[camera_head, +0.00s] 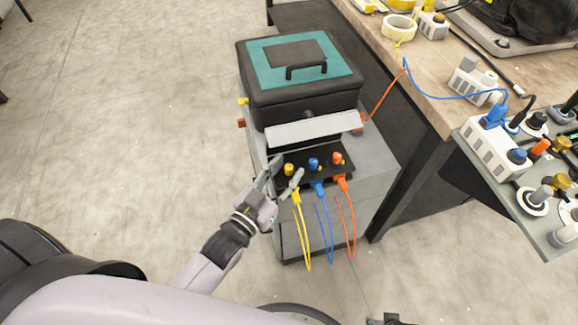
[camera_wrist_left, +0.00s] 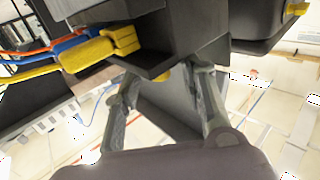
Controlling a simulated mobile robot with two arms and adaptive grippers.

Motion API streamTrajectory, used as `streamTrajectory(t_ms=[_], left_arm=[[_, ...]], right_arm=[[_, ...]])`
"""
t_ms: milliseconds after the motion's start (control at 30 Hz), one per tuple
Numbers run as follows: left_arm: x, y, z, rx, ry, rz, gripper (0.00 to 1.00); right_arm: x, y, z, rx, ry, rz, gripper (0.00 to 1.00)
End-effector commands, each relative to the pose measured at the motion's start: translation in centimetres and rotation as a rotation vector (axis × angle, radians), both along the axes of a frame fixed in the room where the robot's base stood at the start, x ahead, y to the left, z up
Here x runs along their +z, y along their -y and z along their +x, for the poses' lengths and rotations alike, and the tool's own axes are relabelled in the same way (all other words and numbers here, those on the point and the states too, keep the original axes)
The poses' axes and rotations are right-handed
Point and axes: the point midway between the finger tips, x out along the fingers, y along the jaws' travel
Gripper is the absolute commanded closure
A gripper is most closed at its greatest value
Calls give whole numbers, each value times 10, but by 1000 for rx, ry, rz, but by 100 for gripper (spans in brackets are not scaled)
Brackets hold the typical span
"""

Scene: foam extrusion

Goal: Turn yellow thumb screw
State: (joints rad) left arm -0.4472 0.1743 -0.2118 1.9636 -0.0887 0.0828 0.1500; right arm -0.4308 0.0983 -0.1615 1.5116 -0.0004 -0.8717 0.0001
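The yellow thumb screw (camera_head: 289,169) stands at the left end of a row of three on a black panel (camera_head: 322,176), on the front of the grey machine. My left gripper (camera_head: 286,168) is open, with its fingers apart around the yellow screw's position; I cannot tell whether they touch it. In the left wrist view the open fingers (camera_wrist_left: 165,84) point toward the panel's underside, and only a bit of the yellow screw (camera_wrist_left: 162,76) shows past the panel edge. A small dark part (camera_head: 383,319) at the bottom edge may be my right gripper, mostly cut off.
A blue screw (camera_head: 313,163) and an orange screw (camera_head: 337,158) stand close to the right. Yellow (camera_head: 297,198), blue (camera_head: 319,188) and orange (camera_head: 343,183) cable plugs hang below. A workbench (camera_head: 420,85) stands right. The floor to the left is clear.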

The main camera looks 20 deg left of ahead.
Motion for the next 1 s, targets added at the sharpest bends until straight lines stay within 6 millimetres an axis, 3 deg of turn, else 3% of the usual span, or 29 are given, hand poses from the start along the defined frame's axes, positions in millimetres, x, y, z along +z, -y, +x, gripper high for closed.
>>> streamTrajectory(t_ms=[200,467,1000], left_arm=[[0,4,16,0,0,0,62],[0,5,17,0,-1,0,62],[0,5,17,0,-1,-1,97]], right_arm=[[7,0,5,-1,6,0,60],[6,0,1,-1,1,-1,60],[5,0,-1,-1,-4,-1,60]])
